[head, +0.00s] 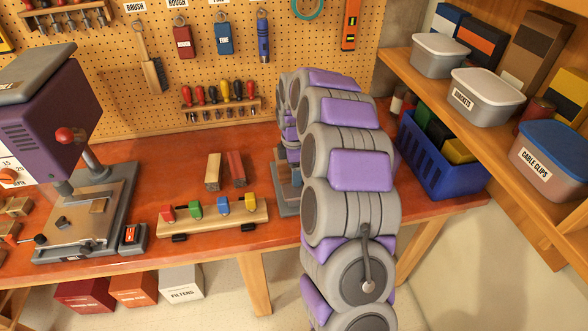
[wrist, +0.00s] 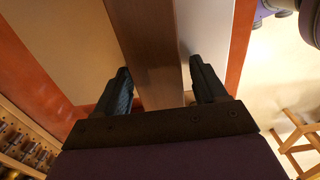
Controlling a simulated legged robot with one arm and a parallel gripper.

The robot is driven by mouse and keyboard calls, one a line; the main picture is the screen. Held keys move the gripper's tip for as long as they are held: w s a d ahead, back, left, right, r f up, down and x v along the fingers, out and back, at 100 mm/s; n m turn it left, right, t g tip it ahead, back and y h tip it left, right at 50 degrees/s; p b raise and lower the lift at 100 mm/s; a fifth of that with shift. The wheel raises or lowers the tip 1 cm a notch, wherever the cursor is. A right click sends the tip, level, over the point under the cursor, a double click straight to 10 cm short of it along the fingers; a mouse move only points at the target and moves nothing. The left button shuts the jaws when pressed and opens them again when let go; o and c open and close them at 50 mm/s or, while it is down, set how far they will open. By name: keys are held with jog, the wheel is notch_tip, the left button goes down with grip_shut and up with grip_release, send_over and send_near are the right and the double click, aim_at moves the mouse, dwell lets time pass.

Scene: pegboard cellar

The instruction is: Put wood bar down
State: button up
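The wood bar (wrist: 152,50) is a long brown bar that runs up out of the top of the wrist view. My gripper (wrist: 162,75) has its two dark fingers on either side of the bar, close against its sides, and appears shut on it. In the head view my arm hides the gripper and the held bar.
The orange-red bench holds a tan block (head: 213,172), a reddish block (head: 236,168), a rack of coloured clamps (head: 212,214), a drill press (head: 80,205) and a blue crate (head: 440,176). My arm partly hides a grey-blue tool (head: 287,195). Clear bench lies left of the blocks.

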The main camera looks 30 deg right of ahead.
jog(key=shift+o, duration=0.3)
notch_tip(320, 180, up, 12)
jog(key=p, duration=0.3)
jog(key=s+a+r+m, duration=0.3)
jog(key=s+a, duration=0.3)
jog(key=s, duration=0.2)
jog(key=s+a+r+m, duration=0.2)
jog(key=s+a+m, duration=0.1)
jog(key=s+a, duration=0.45)
jog(key=s+a+f+m+g, duration=0.1)
jog(key=s+m, duration=0.3)
jog(key=s, duration=0.8)
jog(key=s+a+f+m, duration=0.2)
jog(key=s+m, duration=0.2)
jog(key=s, duration=0.8)
jog(key=shift+s+a+f+m+g, duration=0.15)
jog(key=shift+a+f+m+g, duration=0.1)
jog(key=shift+f+m+g, duration=0.15)
